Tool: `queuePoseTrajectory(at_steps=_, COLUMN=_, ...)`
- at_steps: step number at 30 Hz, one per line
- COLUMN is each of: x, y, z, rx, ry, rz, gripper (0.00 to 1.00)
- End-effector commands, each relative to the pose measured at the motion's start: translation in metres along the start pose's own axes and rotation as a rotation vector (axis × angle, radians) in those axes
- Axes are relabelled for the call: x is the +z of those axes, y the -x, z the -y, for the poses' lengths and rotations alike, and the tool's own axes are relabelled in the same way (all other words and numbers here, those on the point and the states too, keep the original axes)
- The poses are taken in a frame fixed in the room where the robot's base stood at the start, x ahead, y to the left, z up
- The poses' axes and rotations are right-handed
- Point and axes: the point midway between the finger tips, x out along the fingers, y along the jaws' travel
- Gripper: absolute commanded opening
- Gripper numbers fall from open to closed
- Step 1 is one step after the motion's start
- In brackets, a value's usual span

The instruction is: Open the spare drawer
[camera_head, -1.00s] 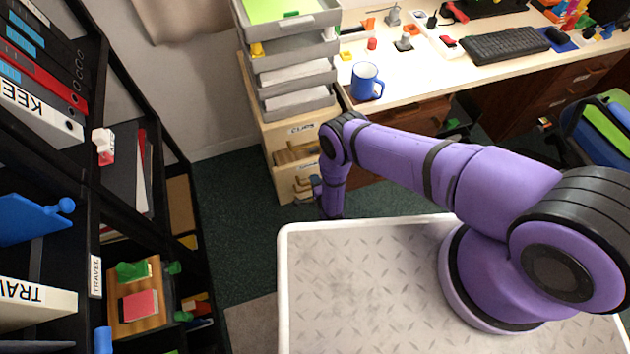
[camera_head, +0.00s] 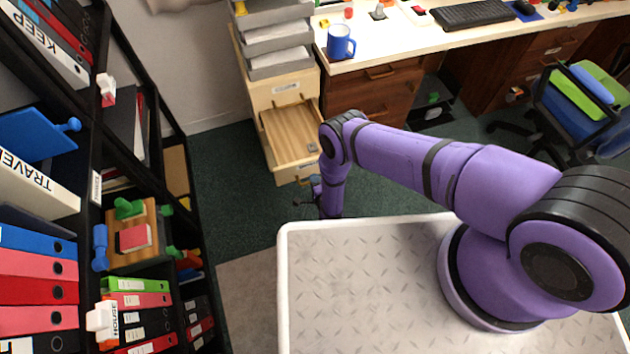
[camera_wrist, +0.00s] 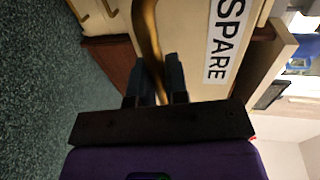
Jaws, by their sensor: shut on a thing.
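The spare drawer (camera_head: 290,132) stands pulled well out of the pale wooden cabinet in the head view, its bare wooden floor showing. A small grey item (camera_head: 312,148) lies inside near its front. In the wrist view its front carries the label SPARE (camera_wrist: 227,40) and a curved brass handle (camera_wrist: 148,35). My gripper (camera_wrist: 156,82) is shut on that handle, with one dark finger on either side. In the head view my gripper (camera_head: 314,190) is small beside the drawer front, and the grip is hard to make out.
Grey paper trays (camera_head: 278,45) stand on the cabinet. A desk (camera_head: 400,55) with a blue mug (camera_head: 341,42) is to the right. A black shelf (camera_head: 130,60) with binders is at left. Open green carpet (camera_head: 232,185) lies between shelf and cabinet.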

Motion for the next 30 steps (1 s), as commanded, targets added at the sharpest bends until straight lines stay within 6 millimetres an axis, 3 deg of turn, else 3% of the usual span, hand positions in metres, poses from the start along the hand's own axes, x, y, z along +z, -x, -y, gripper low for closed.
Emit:
queuePoseTrajectory(at_steps=4, x=0.0, y=0.0, z=0.0, rx=0.001, ry=0.0, rz=0.0, gripper=0.0)
queuePoseTrajectory(at_steps=5, x=0.0, y=0.0, z=0.0, rx=0.001, ry=0.0, rz=0.0, gripper=0.17)
queuePoseTrajectory(at_steps=8, x=0.0, y=0.0, z=0.0, rx=0.001, ry=0.0, rz=0.0, gripper=0.39)
queuePoseTrajectory(at_steps=20, x=0.0, y=0.008, z=-0.001, rx=0.003, ry=0.0, rz=0.0, gripper=0.39)
queuePoseTrajectory(at_steps=30, x=-0.001, y=0.067, z=-0.001, rx=0.003, ry=-0.001, rz=-0.001, gripper=0.39)
